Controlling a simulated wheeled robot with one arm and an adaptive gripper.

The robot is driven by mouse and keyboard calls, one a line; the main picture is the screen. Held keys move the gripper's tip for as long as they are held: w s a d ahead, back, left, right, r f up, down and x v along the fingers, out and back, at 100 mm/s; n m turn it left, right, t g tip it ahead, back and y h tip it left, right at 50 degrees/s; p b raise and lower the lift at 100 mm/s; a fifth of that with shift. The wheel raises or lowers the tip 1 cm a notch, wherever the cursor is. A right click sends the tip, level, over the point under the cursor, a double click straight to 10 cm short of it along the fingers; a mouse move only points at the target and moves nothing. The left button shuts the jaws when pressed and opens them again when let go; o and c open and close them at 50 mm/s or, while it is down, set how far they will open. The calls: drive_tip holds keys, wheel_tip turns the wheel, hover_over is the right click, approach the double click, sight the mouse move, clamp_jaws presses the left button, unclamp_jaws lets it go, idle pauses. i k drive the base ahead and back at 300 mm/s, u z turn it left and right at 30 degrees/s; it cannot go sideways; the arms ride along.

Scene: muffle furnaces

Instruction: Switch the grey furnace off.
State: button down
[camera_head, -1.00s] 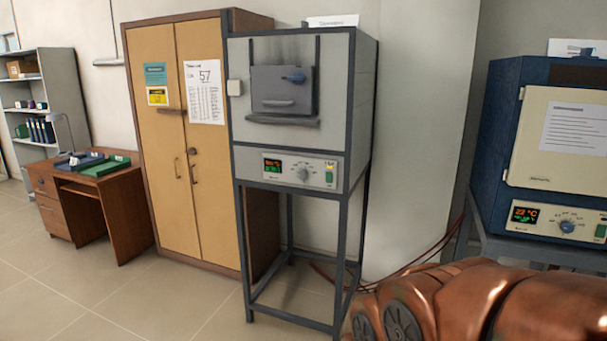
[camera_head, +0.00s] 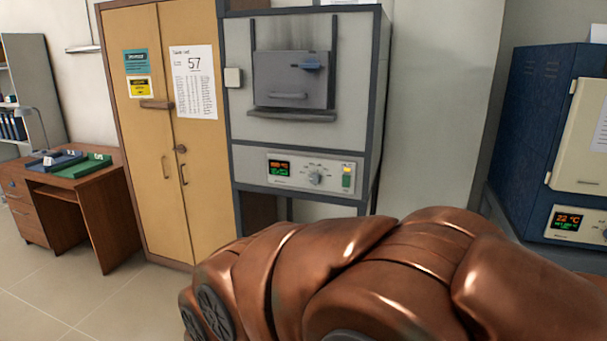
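The grey furnace (camera_head: 240,160) stands upright in the middle of the head view, beside the wooden cabinet. Its door (camera_head: 290,80) is shut, with a blue-grey latch (camera_head: 308,64) at its upper right. Below the door is a control panel (camera_head: 310,172) with a lit display (camera_head: 279,169), a round knob (camera_head: 315,177) and a green switch (camera_head: 347,181) at the right with a small yellow light or mark above it. My copper-coloured arm covers the lower part of the furnace's stand. My gripper is not in view.
A blue furnace (camera_head: 520,130) with a lit display stands at the right, partly cut off. A wooden cabinet (camera_head: 140,210) stands left of the grey furnace. A desk (camera_head: 105,215) with trays is at the far left. Open floor (camera_head: 60,290) lies at the lower left.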

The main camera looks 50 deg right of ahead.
sight(346, 180)
drive_tip(key=z, duration=0.2)
drive_tip(key=i, duration=0.9)
drive_tip(key=z, duration=0.3)
